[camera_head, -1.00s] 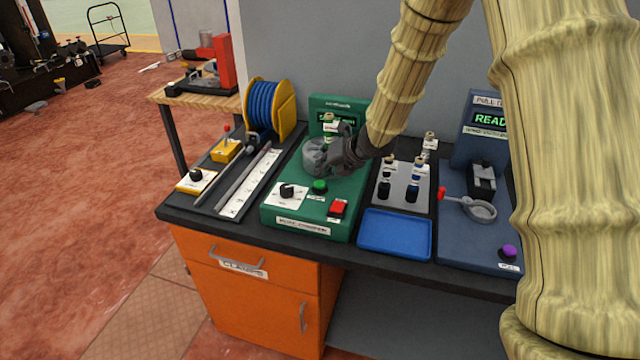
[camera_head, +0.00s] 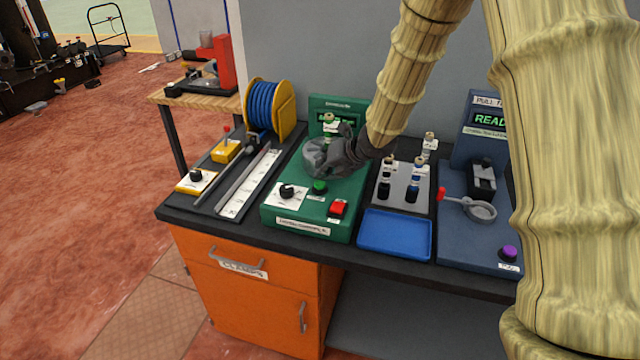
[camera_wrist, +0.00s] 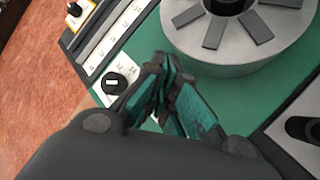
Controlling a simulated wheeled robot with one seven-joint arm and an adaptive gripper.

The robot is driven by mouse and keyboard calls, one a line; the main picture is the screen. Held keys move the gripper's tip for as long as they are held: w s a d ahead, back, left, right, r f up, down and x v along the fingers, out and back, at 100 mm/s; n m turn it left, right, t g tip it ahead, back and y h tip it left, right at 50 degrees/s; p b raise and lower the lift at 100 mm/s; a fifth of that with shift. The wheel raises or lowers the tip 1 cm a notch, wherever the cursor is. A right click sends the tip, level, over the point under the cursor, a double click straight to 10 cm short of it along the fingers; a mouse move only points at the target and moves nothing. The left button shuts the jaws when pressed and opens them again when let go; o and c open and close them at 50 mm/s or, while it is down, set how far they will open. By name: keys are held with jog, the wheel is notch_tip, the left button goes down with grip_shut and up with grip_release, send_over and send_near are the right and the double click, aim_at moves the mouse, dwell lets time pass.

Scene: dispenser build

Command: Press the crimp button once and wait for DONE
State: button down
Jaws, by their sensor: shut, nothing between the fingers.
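The green crimping machine (camera_head: 262,213) stands on the bench, with a green button (camera_head: 320,187), a red button (camera_head: 338,208) and a black knob (camera_head: 287,191) on its front. Their small labels are too blurred to read, so I cannot tell which is the crimp button. My gripper (camera_head: 318,165) is over the machine, behind the green button and apart from it. In the wrist view, my gripper (camera_wrist: 165,62) is shut and empty, between the knob (camera_wrist: 115,84) and the round grey crimp head (camera_wrist: 235,55). The machine's screen (camera_head: 338,118) is partly hidden and its text is unreadable.
A blue tray (camera_head: 396,254) and a grey connector plate (camera_head: 381,204) lie right of the machine. A blue pull tester (camera_head: 452,245) stands farther right. A ruler (camera_head: 233,204) and a blue wire spool (camera_head: 268,106) are on the left.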

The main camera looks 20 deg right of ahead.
aim_at(322, 182)
jog(key=shift+f, duration=0.15)
jog(key=shift+f+b, duration=0.25)
jog(key=shift+b, duration=0.15)
jog(key=shift+f+b, duration=0.5)
jog(key=shift+f, duration=0.05)
dwell(0.8)
jog(key=shift+r, duration=0.1)
dwell(0.3)
jog(key=shift+r+p, duration=0.7)
jog(key=shift+r, duration=0.2)
jog(key=shift+r+p, duration=1.85)
jog(key=shift+r, duration=0.7)
jog(key=shift+f, duration=0.1)
